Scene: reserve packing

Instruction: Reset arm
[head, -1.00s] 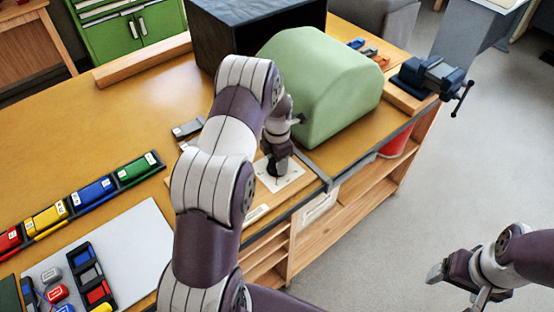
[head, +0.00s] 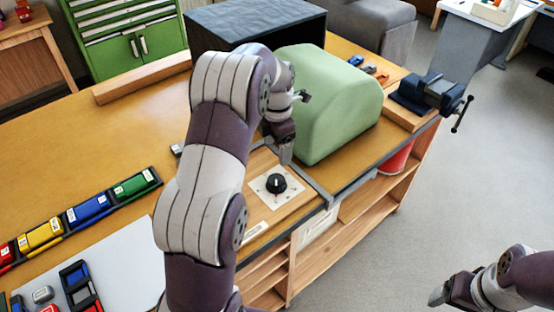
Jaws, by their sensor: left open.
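My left arm reaches over the workbench (head: 110,140). My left gripper (head: 286,156) points down, open and empty, just behind and above a black knob (head: 276,183) on a white plate (head: 264,190). The knob is fully in sight, with clear space between it and the fingers. My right gripper (head: 440,296) is at the lower right, out over the floor and away from the bench. Its fingers are small and seen edge-on, so whether it is open or shut is unclear.
A green rounded cover (head: 335,105) stands close to the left gripper's right, with a black box (head: 255,22) behind. A blue vise (head: 430,92) sits on the bench's far right corner. Coloured boxes in a black rack (head: 88,208) lie at left. The bench middle-left is clear.

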